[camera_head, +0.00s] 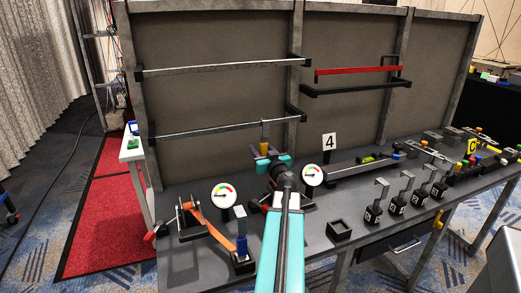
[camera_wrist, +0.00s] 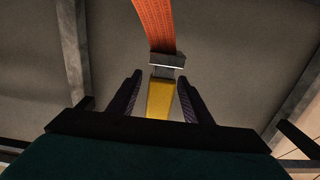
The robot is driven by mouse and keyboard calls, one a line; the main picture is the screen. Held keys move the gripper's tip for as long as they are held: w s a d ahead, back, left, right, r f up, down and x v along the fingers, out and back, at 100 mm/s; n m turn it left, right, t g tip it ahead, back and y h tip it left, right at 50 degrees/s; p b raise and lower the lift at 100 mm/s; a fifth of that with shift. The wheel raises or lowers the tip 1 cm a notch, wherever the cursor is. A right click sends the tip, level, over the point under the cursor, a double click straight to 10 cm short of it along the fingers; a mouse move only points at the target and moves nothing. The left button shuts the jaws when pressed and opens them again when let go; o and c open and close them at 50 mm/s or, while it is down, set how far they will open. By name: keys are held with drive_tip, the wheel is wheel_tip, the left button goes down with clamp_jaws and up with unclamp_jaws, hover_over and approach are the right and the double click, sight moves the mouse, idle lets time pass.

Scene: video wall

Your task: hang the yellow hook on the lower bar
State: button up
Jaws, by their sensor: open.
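The yellow hook (camera_head: 264,147) is near the right part of the lower bar (camera_head: 215,128) in the head view. Its grey upper part overlaps the bar in the picture; I cannot tell whether it rests on it. In the wrist view the yellow body (camera_wrist: 160,97) lies between my fingers, with a grey metal piece (camera_wrist: 167,60) and an orange woven strap (camera_wrist: 155,24) beyond it. My gripper (camera_head: 264,157), with purple-grey fingers, is open around the yellow body. It also shows in the wrist view (camera_wrist: 159,92), with a finger on each side and a visible gap at the left.
An upper bar (camera_head: 215,67) and a red bar (camera_head: 355,70) are on the wall panels. On the bench are two gauges (camera_head: 223,195) (camera_head: 312,175), an orange strap device (camera_head: 212,231), a small black box (camera_head: 339,230), a "4" sign (camera_head: 329,141) and several black weights at right.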

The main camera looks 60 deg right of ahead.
sight(266, 131)
drive_tip(key=shift+b+v, duration=0.8)
drive_tip(key=shift+v, duration=2.55)
drive_tip(key=shift+r, duration=0.15)
wheel_tip(266, 131, up, 10)
drive_tip(key=p, duration=1)
